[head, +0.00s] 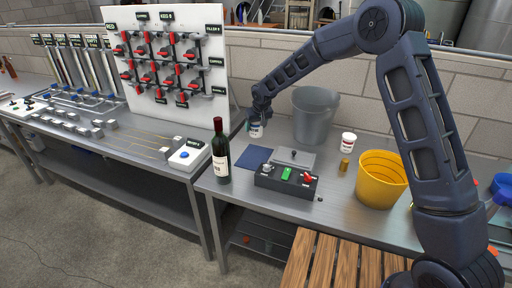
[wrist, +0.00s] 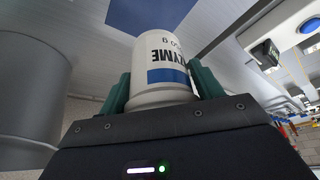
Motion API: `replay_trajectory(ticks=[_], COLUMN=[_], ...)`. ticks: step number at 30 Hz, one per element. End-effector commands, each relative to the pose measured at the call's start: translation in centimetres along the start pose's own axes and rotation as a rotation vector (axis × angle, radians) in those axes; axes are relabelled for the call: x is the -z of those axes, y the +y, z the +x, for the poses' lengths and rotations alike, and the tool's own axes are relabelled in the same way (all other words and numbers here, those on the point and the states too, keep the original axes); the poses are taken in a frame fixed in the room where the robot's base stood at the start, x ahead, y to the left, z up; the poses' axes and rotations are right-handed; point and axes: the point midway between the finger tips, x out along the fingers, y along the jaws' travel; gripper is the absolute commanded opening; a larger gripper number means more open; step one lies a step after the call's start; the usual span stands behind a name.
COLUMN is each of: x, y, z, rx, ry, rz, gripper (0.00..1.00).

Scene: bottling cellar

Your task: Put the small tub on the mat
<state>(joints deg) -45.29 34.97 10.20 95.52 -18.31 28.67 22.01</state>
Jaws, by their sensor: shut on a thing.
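A small white tub (head: 255,131) with a blue band is held in my gripper (head: 258,119), above the bench. In the wrist view the tub (wrist: 160,55) sits between the green finger pads, its lettering upside down and partly reading "ZYME". The dark blue mat (head: 251,159) lies flat on the bench, below and in front of the tub in the head view, with nothing on it. The mat also shows at the top of the wrist view (wrist: 150,14), apart from the tub. A second white tub (head: 348,141) with a red label stands to the right on the bench.
A dark wine bottle (head: 221,152) stands left of the mat. A switch box (head: 286,181) and a grey plate (head: 300,158) lie to its right. A grey bucket (head: 314,116) stands behind, with a brass cylinder (head: 344,164) and yellow bucket (head: 382,180) further right.

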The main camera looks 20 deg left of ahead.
Motion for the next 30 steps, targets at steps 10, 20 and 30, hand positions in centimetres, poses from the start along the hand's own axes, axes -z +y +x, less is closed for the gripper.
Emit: replay_trajectory(ticks=[10,20,30], x=[-2.4,-3.3,-4.2], y=[0.0,0.0,0.0], z=[5.8,7.9,10.3], rx=[0.000,0.000,0.000], ry=[0.000,-0.001,0.002], rz=[0.000,0.000,0.000], gripper=[0.34,0.34,0.34])
